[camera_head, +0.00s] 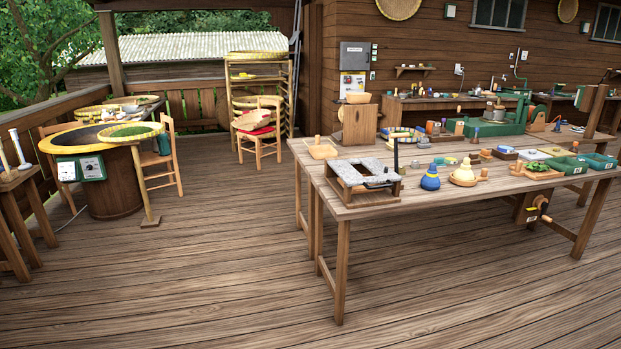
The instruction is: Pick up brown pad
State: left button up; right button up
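I cannot tell for certain which thing is the brown pad. A light tan board with an upright knob (322,151) lies flat at the left end of the long wooden table (450,192). A brown wooden block (360,125) with a tan bowl on top (358,98) stands behind it. A brown wooden frame holding a grey slab (361,180) sits near the table's front left edge. Neither of my grippers shows in this view.
A blue vase (430,179), a yellow gourd-like piece (464,174) and green trays (562,166) stand on the table. A round tub with a control box (110,185) and chairs (258,135) stand at left. The deck (215,270) before the table is clear.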

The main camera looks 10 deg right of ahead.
aim_at(474, 157)
jog(key=i+l+z, duration=0.2)
jog(key=i+z, duration=1)
jog(key=z, duration=0.15)
jog(key=i+j+z, duration=0.25)
jog(key=i+z, duration=0.2)
jog(key=i+l+z, duration=0.15)
jog(key=i, duration=0.5)
jog(key=i+z, duration=0.15)
jog(key=i, duration=0.5)
